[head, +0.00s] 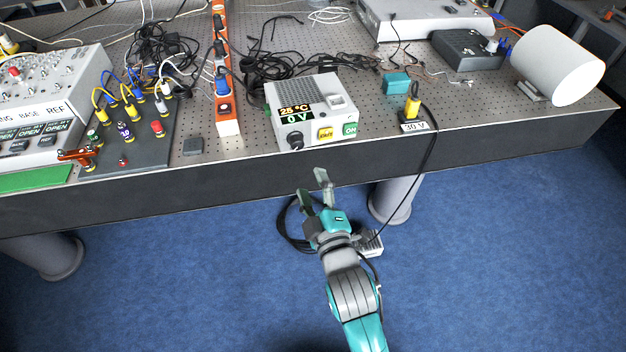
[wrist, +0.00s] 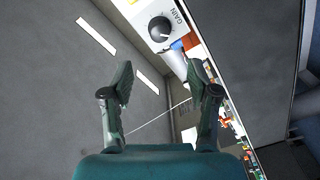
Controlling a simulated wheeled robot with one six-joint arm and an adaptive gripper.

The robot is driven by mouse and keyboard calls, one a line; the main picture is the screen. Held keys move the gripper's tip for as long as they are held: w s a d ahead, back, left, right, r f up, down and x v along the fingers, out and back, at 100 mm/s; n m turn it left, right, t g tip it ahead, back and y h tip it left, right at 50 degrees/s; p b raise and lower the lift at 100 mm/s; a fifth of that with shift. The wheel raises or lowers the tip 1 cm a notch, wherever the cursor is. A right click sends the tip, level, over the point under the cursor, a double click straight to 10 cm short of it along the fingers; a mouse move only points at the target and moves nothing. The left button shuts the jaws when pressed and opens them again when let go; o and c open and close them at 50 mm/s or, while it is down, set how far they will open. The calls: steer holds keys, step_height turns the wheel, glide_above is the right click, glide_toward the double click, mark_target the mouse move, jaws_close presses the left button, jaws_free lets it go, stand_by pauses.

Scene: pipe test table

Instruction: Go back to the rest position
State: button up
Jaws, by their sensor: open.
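My gripper (head: 313,186) is in front of the table's front edge in the head view, with the blue floor beneath it. Its two fingers are spread apart with nothing between them, and they show the same way in the wrist view (wrist: 160,95). The gripper appears apart from the box and the table.
The perforated table (head: 220,150) has a dark front face. An orange power strip (head: 229,127) and a panel with coloured plugs (head: 130,130) are left of the box. A teal block (head: 396,83), a yellow plug (head: 412,106) and a white cylinder (head: 557,65) are right. A cable hangs near my arm.

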steer(key=s+d+f+m+h, duration=0.2)
steer(key=s+d+f+m, duration=0.25)
steer(key=s+d, duration=0.35)
steer(key=s+d+f+m+h, duration=0.1)
steer(key=s+d+f+m, duration=0.2)
steer(key=s+d+f, duration=0.5)
steer(key=s+d+r+m+g+h, duration=0.1)
steer(key=s+d+r+m, duration=0.1)
steer(key=s, duration=0.9)
steer(key=s+d+r+m+g+h, duration=0.1)
steer(key=s+d+m, duration=0.3)
steer(key=s, duration=0.7)
steer(key=shift+r+m+h, duration=0.55)
steer(key=shift+m+h, duration=0.15)
steer(key=shift+m, duration=0.35)
steer(key=shift+s, duration=0.1)
